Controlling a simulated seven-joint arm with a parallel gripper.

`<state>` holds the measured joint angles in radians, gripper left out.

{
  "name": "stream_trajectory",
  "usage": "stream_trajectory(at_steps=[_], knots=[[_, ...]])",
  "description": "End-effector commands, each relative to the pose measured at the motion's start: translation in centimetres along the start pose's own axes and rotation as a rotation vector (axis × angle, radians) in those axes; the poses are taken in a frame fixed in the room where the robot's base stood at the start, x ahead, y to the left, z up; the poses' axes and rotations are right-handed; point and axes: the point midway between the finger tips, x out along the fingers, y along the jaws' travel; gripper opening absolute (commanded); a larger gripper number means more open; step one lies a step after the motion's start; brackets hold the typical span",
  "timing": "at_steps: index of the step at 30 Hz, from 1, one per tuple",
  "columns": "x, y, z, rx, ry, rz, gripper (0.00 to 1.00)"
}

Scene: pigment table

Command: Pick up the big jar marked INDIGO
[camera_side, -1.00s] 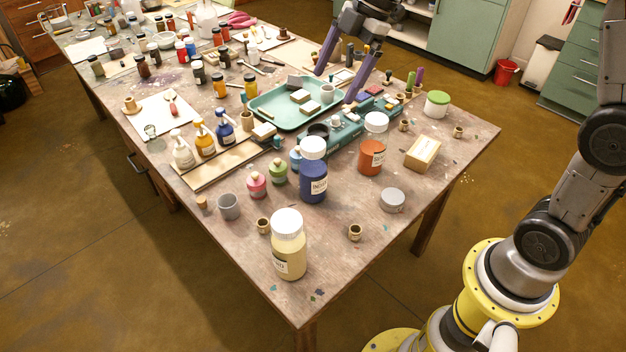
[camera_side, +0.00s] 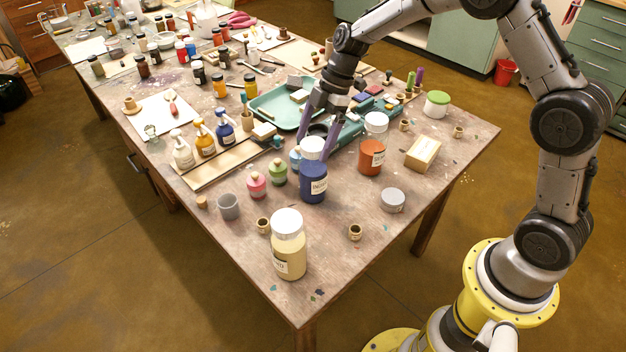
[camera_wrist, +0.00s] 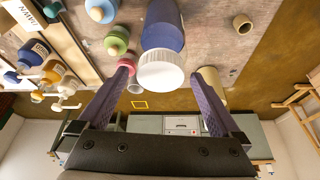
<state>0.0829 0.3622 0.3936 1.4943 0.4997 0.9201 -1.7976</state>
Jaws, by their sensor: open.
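The big blue jar marked INDIGO (camera_side: 313,186) stands upright on the table with a white lid. In the wrist view its blue body (camera_wrist: 162,28) and white lid show between my two fingers. My gripper (camera_side: 315,147) is open and empty, with its purple fingers pointing down just behind and around the top of the jar in the side view. In the wrist view the gripper (camera_wrist: 167,70) has a gap on both sides of the lid. I cannot tell how far the fingertips reach past the lid.
A cream jar (camera_side: 289,255) stands in front and an orange jar (camera_side: 370,157) to the right. Small pink (camera_side: 256,185) and green (camera_side: 278,173) bottles are close on the left. The green tray (camera_side: 262,108) lies behind.

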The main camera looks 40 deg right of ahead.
Motion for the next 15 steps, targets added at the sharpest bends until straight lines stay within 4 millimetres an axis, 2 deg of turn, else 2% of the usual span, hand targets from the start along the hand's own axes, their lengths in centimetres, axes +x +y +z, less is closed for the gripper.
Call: stream_trajectory(at_steps=[9,15], knots=[[3.8,-0.1,0.5,0.001,0.000,-0.003,1.00],[5.3,-0.1,0.4,0.001,0.000,-0.001,1.00]])
